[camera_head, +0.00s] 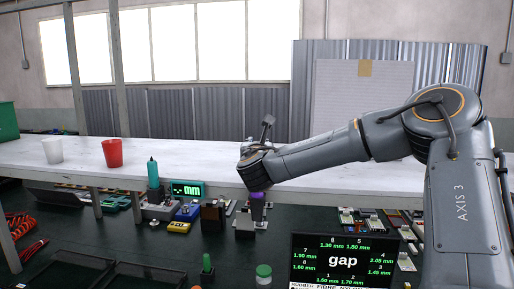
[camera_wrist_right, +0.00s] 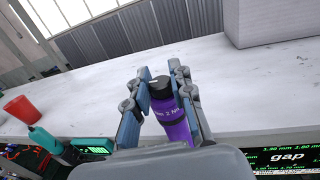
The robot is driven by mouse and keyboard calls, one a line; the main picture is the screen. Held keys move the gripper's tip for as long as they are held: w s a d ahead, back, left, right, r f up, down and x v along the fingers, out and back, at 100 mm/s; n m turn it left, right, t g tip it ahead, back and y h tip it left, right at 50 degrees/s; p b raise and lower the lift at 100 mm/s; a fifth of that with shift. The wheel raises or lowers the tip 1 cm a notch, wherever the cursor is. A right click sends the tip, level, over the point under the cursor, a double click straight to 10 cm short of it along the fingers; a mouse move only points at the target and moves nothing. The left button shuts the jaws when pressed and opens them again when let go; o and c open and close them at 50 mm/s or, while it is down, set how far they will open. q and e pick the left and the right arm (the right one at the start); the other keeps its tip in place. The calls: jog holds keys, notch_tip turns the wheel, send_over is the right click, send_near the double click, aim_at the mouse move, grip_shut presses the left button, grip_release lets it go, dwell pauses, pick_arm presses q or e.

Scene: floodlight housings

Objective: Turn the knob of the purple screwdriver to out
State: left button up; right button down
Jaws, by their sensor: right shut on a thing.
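The purple screwdriver (camera_wrist_right: 174,120) stands between the fingers of my right gripper (camera_wrist_right: 160,84) in the right wrist view. Its black knob (camera_wrist_right: 160,88) with a small white mark is at the end between the fingertips. White lettering on the purple body is only partly readable. The right gripper is shut on the screwdriver. In the head view a purple part (camera_head: 257,196) shows just below my right wrist, and the fingers are hard to make out there. The screwdriver's lower end is hidden by the gripper body in the wrist view. My left gripper is not in view.
A white shelf (camera_head: 190,152) runs behind, with a red cup (camera_head: 113,152) and a white cup (camera_head: 52,150). A teal bottle (camera_head: 153,173), a green mm display (camera_head: 188,190) and dark blocks stand nearby. A gap screen (camera_head: 343,260) is at the front right.

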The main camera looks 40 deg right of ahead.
jog(key=shift+f, duration=0.15)
jog(key=c, duration=1.2)
grip_release()
jog(key=shift+o, duration=0.4)
jog(key=shift+d, duration=0.1)
jog(key=v, duration=1.2)
jog(key=shift+w, duration=0.1)
